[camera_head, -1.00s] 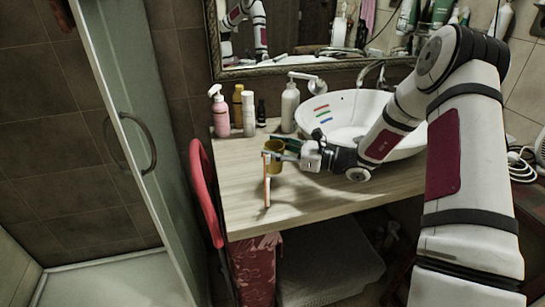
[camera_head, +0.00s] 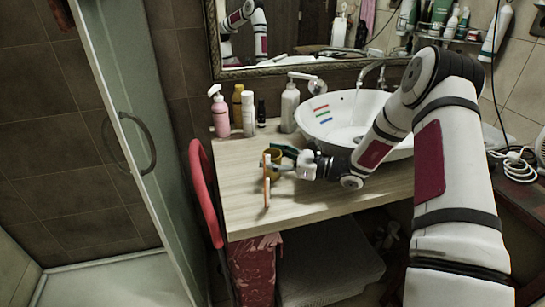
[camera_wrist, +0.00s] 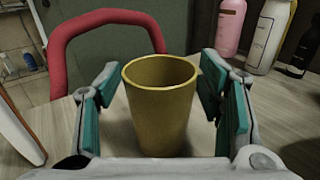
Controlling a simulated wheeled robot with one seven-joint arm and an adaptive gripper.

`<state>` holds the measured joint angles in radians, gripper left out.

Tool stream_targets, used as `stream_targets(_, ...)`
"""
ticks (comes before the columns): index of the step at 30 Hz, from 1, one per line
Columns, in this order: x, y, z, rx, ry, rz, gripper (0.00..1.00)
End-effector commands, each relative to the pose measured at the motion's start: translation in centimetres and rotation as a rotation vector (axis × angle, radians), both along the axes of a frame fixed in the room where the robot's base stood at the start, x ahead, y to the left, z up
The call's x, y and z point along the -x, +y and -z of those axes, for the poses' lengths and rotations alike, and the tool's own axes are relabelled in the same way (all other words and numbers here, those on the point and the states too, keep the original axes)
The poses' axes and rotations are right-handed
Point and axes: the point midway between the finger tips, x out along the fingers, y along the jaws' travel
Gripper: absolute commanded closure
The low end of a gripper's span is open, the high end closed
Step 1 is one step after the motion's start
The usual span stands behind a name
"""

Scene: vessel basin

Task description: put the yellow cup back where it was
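The yellow cup (camera_wrist: 160,110) stands upright between the fingers of my gripper (camera_wrist: 162,88) in the wrist view. The fingers are spread, with a gap on the cup's left and a narrower one on its right. In the head view the cup (camera_head: 277,168) is at the left part of the wooden counter (camera_head: 240,205), partly hidden by a thin upright object and my fingers. My gripper (camera_head: 285,163) reaches it from the right. The cup's base seems to be at the counter top.
The thin upright orange-and-white object (camera_head: 267,180) stands close in front of the cup. A pink bottle (camera_head: 220,115) and other bottles stand behind. The white basin (camera_head: 345,115) is to the right, and a red chair (camera_head: 205,190) is at the counter's left edge.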

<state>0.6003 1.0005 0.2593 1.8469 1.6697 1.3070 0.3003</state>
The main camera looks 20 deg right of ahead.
Motion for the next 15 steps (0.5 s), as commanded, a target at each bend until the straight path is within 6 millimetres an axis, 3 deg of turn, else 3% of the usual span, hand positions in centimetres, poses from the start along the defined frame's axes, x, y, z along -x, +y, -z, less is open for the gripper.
stream_targets(11, 0.1, -0.1, -0.5, 0.001, -0.001, 0.0, 0.34)
stream_targets(15, 1.0, -1.7, -0.4, 0.001, -0.001, 0.004, 0.34)
